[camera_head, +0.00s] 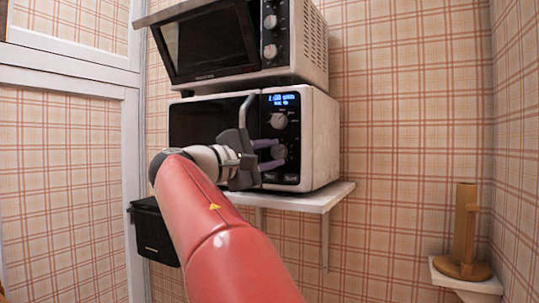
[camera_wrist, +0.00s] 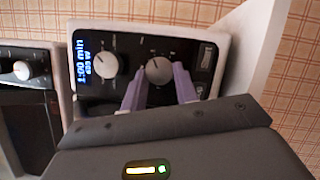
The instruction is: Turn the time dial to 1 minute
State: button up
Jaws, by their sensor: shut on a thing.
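The lower microwave (camera_head: 320,140) stands on a white shelf, with its control panel facing me. Its lit blue display (camera_head: 283,99) reads 1:00 min in the wrist view (camera_wrist: 84,62). Below the display are an upper dial (camera_head: 279,121) and a lower dial (camera_head: 278,151). My gripper (camera_head: 272,154) is at the lower dial, its purple fingers on either side of it. The wrist view shows the lower dial (camera_wrist: 158,70) between the fingertips (camera_wrist: 160,78), while the upper dial (camera_wrist: 103,65) is untouched. I cannot read the dials' small markings.
A second oven (camera_head: 314,45) with its own knobs sits on top of the microwave. The microwave's door handle (camera_head: 246,110) is close beside my gripper. A wooden stand (camera_head: 465,235) is on a small shelf at right. A black bin (camera_head: 152,235) is at lower left.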

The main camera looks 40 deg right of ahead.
jog(key=o, duration=1)
jog(key=shift+c, duration=0.2)
jog(key=a+f, duration=0.1)
jog(key=a, duration=0.6)
jog(key=shift+a, duration=0.4)
jog(key=s+a+f+t+y, duration=0.1)
jog(key=s+a+f+y, duration=0.15)
jog(key=f, duration=0.55)
jog(key=s+a+f+n+t+y, duration=0.1)
jog(key=s+f+t+y, duration=0.1)
jog(key=f+y, duration=0.35)
jog(key=s+a+f+t+y, duration=0.1)
jog(key=s+a+f+y, duration=0.1)
jog(key=f, duration=0.7)
jog(key=s+a+f+m+y, duration=0.1)
jog(key=s+a+f+y, duration=0.2)
jog(key=f, duration=0.3)
jog(key=s+a+f+m+y, duration=0.2)
jog(key=s+a+f+y, duration=0.1)
jog(key=a+f, duration=0.2)
jog(key=s+a+f+m+t+y, duration=0.1)
jog(key=s+a+f+y, duration=0.2)
jog(key=f, duration=0.4)
jog(key=shift+s+a+f+m+p, duration=0.15)
jog(key=shift+a+f+m+p, duration=0.2)
jog(key=shift+a, duration=0.25)
